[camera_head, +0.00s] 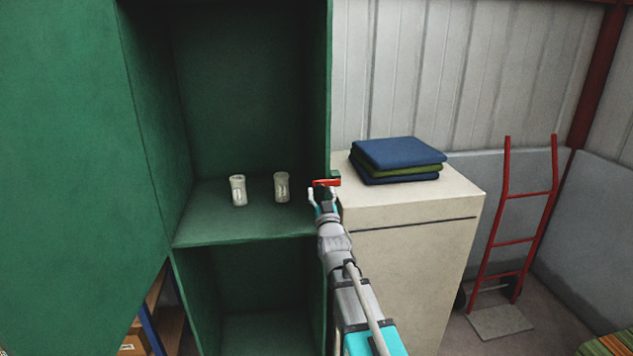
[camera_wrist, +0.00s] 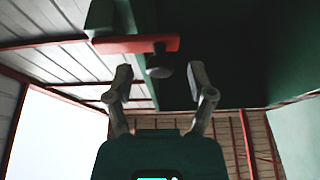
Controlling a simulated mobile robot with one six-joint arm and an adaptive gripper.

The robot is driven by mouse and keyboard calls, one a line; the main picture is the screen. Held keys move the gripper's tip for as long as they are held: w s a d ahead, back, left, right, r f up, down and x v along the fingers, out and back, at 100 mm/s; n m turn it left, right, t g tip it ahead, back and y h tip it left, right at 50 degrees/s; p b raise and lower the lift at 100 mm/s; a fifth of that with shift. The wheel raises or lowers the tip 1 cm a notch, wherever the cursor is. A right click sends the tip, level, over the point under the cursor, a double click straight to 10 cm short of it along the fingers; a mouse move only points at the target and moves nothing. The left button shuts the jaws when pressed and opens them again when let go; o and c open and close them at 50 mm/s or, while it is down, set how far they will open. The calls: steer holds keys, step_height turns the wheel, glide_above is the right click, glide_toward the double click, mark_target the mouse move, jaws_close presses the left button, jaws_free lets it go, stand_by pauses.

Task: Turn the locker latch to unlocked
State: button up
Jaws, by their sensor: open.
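The green locker (camera_head: 190,220) stands open, with its door (camera_head: 65,130) swung out to the left. A red latch handle (camera_head: 327,182) lies roughly horizontal at the locker's right front edge. In the wrist view the red latch bar (camera_wrist: 125,45) shows with a dark round knob (camera_wrist: 160,66) under it. My gripper (camera_head: 323,196) is open at the latch, and its fingers also show in the wrist view (camera_wrist: 160,80). The knob lies between the two fingertips in that picture. I cannot tell whether either finger touches it.
A cream cabinet (camera_head: 410,260) stands right of the locker, with folded blue and green cloths (camera_head: 398,160) on top. A red hand truck (camera_head: 511,230) leans by the wall.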

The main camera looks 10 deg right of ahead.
steer(key=shift+x, duration=0.9)
steer(key=shift+c, duration=0.2)
jaws_close()
